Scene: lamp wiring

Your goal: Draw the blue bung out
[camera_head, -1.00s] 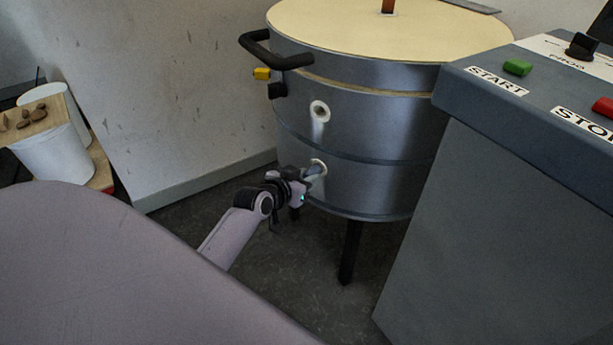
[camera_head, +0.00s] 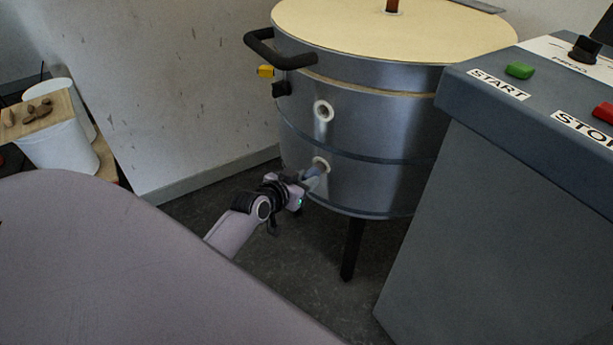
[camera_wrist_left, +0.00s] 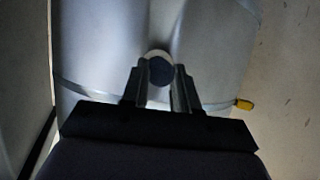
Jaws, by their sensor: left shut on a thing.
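The blue bung (camera_head: 313,172) is at the lower port of the round metal kiln (camera_head: 375,185). In the left wrist view the bung (camera_wrist_left: 160,71) shows as a dark blue disc between the fingertips, with the pale port ring (camera_wrist_left: 158,53) behind its upper edge. My left gripper (camera_head: 306,182) is shut on the bung, just in front of the port's pale ring (camera_head: 321,162). It also shows in the left wrist view (camera_wrist_left: 160,85). The bung's inner end is hidden, so I cannot tell whether it is still inside the port. My right gripper is not in view.
A black handle (camera_head: 275,52) and a yellow plug (camera_head: 265,71) stick out at the kiln's left. A grey control cabinet (camera_head: 480,220) stands close on the right. Bare floor (camera_head: 300,255) lies below my gripper.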

